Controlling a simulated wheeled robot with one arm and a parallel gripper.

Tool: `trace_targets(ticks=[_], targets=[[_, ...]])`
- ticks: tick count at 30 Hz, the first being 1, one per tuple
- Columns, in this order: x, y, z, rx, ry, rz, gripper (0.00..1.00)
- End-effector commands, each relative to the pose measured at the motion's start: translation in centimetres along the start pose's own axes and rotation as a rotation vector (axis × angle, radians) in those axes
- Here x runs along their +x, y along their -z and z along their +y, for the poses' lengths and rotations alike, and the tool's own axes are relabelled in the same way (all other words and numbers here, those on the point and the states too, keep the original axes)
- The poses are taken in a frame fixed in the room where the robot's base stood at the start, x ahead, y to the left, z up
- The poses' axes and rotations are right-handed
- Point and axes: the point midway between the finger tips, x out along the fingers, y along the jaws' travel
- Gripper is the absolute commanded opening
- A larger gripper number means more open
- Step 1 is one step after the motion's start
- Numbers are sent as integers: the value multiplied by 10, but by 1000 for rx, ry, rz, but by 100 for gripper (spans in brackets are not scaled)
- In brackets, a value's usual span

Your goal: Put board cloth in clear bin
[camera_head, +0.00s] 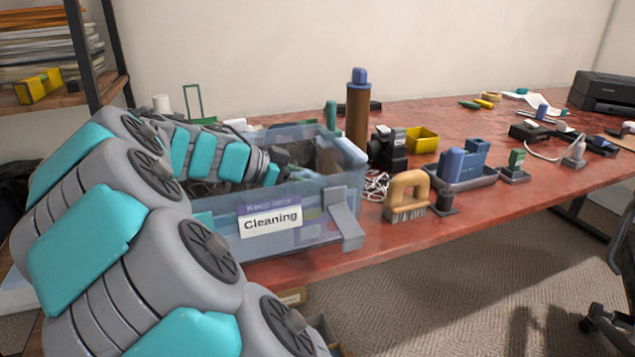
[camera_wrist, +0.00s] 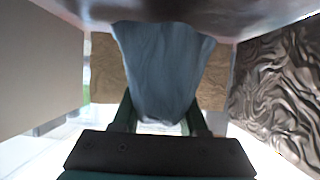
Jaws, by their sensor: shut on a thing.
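The clear bin (camera_head: 300,243) is a bluish see-through box with a "Cleaning" label, at the near left end of the red table. My arm reaches over its left side, and the arm's end is inside or just above the bin. My gripper itself is not clearly visible in the head view. In the wrist view my gripper (camera_wrist: 160,112) is shut on a blue-grey cloth (camera_wrist: 165,65), which hangs between the two dark green fingers. I cannot tell whether the cloth touches the bin's contents.
Dark crumpled material (camera_wrist: 280,85) and a brown panel (camera_wrist: 104,68) lie close around the cloth. A brown bottle with a blue cap (camera_head: 358,115) stands behind the bin. A wooden-handled brush (camera_head: 407,192) stands to its right. A shelf (camera_head: 75,97) is at far left.

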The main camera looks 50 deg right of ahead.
Motion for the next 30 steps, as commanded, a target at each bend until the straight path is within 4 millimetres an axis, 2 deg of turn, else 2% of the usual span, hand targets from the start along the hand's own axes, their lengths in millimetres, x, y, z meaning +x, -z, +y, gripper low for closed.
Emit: trace_targets(ticks=[19, 20, 27, 30], targets=[[4, -8, 0, 1, 0, 1, 0], [4, -8, 0, 1, 0, 0, 46], [4, -8, 0, 0, 0, 0, 72], [4, -8, 0, 0, 0, 0, 72]])
